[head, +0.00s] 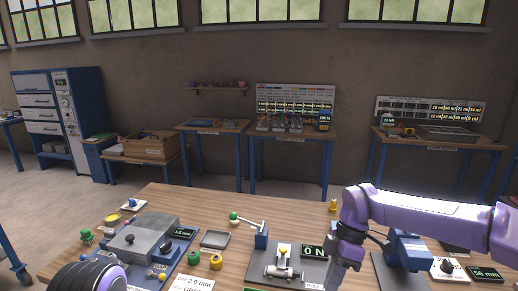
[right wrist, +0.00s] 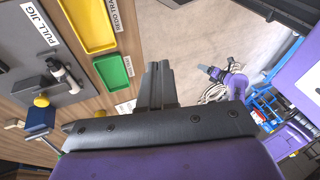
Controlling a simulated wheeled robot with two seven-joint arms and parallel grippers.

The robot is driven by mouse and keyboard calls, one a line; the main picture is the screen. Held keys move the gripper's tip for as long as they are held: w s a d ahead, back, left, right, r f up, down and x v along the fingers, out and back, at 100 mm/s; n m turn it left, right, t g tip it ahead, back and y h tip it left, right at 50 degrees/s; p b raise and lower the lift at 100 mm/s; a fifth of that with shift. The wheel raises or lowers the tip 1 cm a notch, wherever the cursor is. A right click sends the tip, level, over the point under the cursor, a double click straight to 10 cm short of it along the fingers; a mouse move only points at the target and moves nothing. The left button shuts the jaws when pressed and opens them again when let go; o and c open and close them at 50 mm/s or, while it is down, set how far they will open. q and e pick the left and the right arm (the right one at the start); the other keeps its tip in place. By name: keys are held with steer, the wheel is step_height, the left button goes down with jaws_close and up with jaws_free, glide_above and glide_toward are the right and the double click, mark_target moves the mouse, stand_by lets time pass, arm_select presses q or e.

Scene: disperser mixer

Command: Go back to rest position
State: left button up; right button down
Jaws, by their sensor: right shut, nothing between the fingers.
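My right arm (head: 430,212) reaches in from the right in the head view and bends down over the front bench. Its wrist end hangs just right of the ON display; the fingers cannot be made out there. In the right wrist view my right gripper (right wrist: 158,72) has its two dark fingers together, with nothing between them. A rounded black and purple part of my left arm (head: 88,278) shows at the bottom left of the head view. My left gripper is not seen in the head view.
The wooden bench (head: 165,197) holds a pull jig (head: 285,262) with an ON display (head: 313,252), a grey block fixture (head: 140,240) and a blue device (head: 408,250). A yellow tray (right wrist: 83,22) and green tray (right wrist: 113,78) lie near the right gripper. Side tables stand along the wall.

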steer(key=s+d+f+n+t+h, duration=0.2)
steer(key=s+d+f+n+h, duration=0.25)
steer(key=f+n, duration=0.45)
steer(key=s+d+f+n+t+h, duration=0.2)
steer(key=s+d+f+n+h, duration=0.25)
steer(key=f+n, duration=0.4)
steer(key=s+d+f+n+t+h, duration=0.25)
steer(key=s+d+f+n, duration=0.2)
steer(key=f+n, duration=0.45)
steer(key=s+f+n+y, duration=0.4)
steer(key=s+n, duration=1)
steer(key=n, duration=0.6)
step_height(320, 180, down, 10)
steer(key=s+n+b, duration=0.1)
steer(key=b, duration=0.9)
steer(key=shift+s+a+f+n, duration=0.15)
steer(key=shift+s+n, duration=0.2)
